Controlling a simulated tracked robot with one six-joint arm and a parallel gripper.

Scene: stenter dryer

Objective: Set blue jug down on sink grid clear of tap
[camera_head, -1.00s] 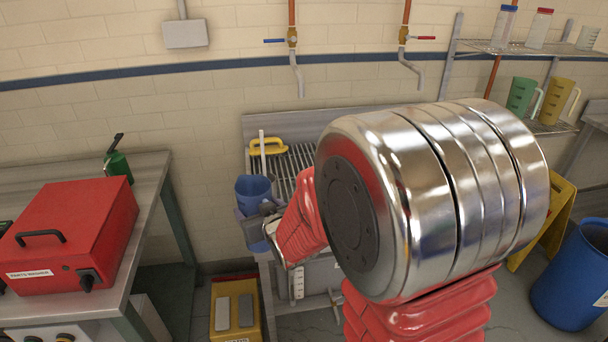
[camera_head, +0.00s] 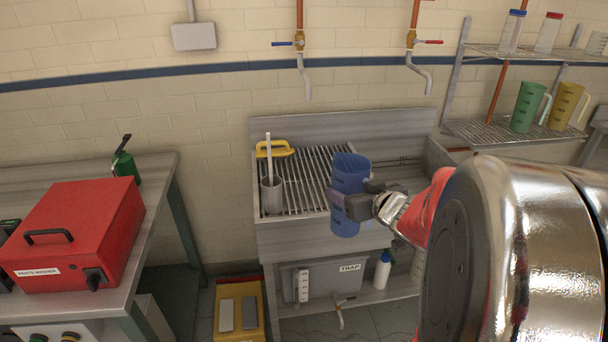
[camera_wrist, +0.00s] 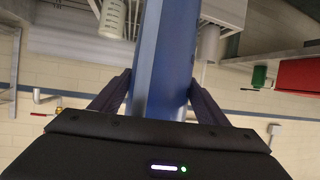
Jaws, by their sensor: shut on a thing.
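The blue jug (camera_head: 350,172) is upright in my gripper (camera_head: 357,203), in front of and over the front edge of the sink. My gripper is shut on it from the right side. In the wrist view the jug (camera_wrist: 166,60) fills the space between the fingers of my gripper (camera_wrist: 163,92). The sink grid (camera_head: 318,158) of metal bars lies behind and left of the jug. The left tap (camera_head: 306,75), with a blue lever, is on the wall above the grid. Another tap (camera_head: 418,70) with a red lever is further right.
A grey cup (camera_head: 271,195) with a white-handled tool stands at the grid's left front. A yellow-handled item (camera_head: 274,149) lies at its back left. The middle of the grid looks clear. A wire shelf (camera_head: 490,130) with jugs is at right.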

